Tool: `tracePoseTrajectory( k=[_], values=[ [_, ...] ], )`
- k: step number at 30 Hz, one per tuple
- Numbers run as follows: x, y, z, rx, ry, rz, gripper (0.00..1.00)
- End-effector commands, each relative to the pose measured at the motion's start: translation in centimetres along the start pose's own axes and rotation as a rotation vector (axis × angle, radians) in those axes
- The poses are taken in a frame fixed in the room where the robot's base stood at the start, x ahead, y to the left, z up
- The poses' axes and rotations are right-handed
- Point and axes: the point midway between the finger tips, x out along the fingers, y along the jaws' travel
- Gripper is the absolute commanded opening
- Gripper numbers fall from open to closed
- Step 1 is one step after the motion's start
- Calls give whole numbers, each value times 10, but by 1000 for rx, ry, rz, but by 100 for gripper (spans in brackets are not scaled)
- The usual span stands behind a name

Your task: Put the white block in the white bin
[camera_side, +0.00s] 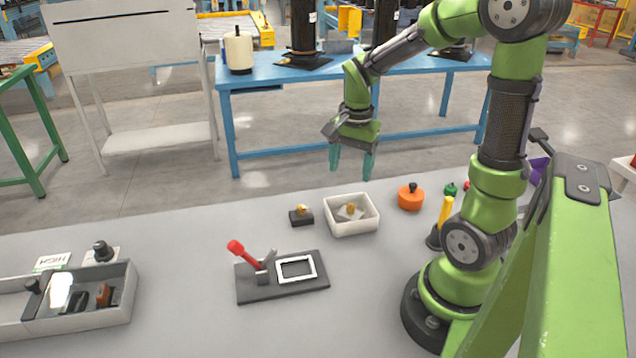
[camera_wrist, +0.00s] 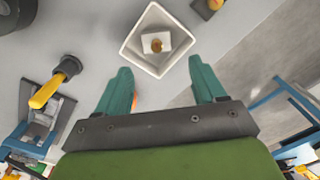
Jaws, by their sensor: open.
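The white bin (camera_side: 353,229) stands on the grey table, right of the middle in the side view. It also shows at the top centre of the wrist view (camera_wrist: 140,61). A small white block (camera_wrist: 149,47) with a brass-coloured knob lies on the bin's floor; it shows in part in the side view (camera_side: 345,216). My gripper (camera_side: 352,166) is raised in the air, pointing down, apart from the bin. Its two teal fingers (camera_wrist: 160,66) are spread with nothing between them.
A dark block with a brass knob (camera_side: 301,217) sits left of the bin, and an orange round object (camera_side: 410,198) right of it. A red-handled clamp fixture (camera_side: 283,289) lies in front. A compartmented tray (camera_side: 92,320) is at far left. A yellow-handled object (camera_side: 445,212) stands near my arm.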

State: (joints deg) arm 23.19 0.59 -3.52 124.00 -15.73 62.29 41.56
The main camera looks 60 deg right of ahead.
Motion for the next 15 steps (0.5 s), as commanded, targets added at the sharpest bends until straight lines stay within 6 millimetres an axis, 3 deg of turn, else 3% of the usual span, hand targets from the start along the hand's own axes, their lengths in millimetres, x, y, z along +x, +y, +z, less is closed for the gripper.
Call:
tracePoseTrajectory(
  k=[5, 9, 15],
  values=[
    [-45, -7, 61, -358, 44, -201, 69],
    [-76, 1, 114, -691, 105, -381, 69],
    [-99, 20, 161, -1014, 192, -560, 69]
  ],
)
